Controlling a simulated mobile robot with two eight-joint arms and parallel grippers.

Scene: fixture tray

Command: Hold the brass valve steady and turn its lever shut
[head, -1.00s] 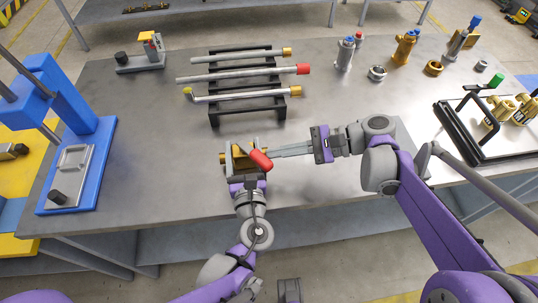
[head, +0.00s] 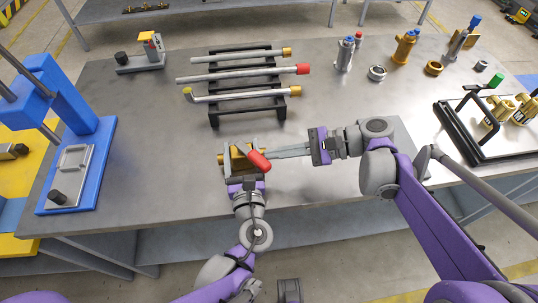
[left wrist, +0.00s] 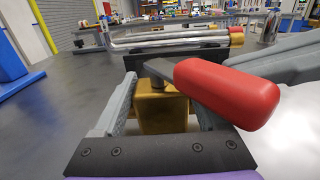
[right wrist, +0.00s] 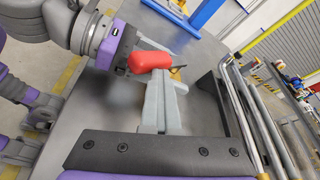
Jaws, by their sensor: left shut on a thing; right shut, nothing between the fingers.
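The brass valve (head: 235,163) is at the front middle of the bench, its gold body (left wrist: 165,108) between the fingers of my left gripper (head: 243,170). The left gripper is shut on it from the front edge side. The valve's red-handled lever (head: 258,160) sits on top and slants across toward the right. My right gripper (head: 282,152) is shut and empty, coming in from the right. Its fingertips (right wrist: 155,100) are at the red handle, which also shows in the right wrist view (right wrist: 150,58). I cannot tell whether they touch it. The valve body is mostly hidden in the right wrist view.
A black rack (head: 246,107) with metal pipes stands behind the valve. A blue press (head: 75,125) is at the left. Fittings, such as a silver ring (head: 377,73), stand at the back right. A black-framed tray (head: 470,150) is at the right. Bare bench lies right of the rack.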

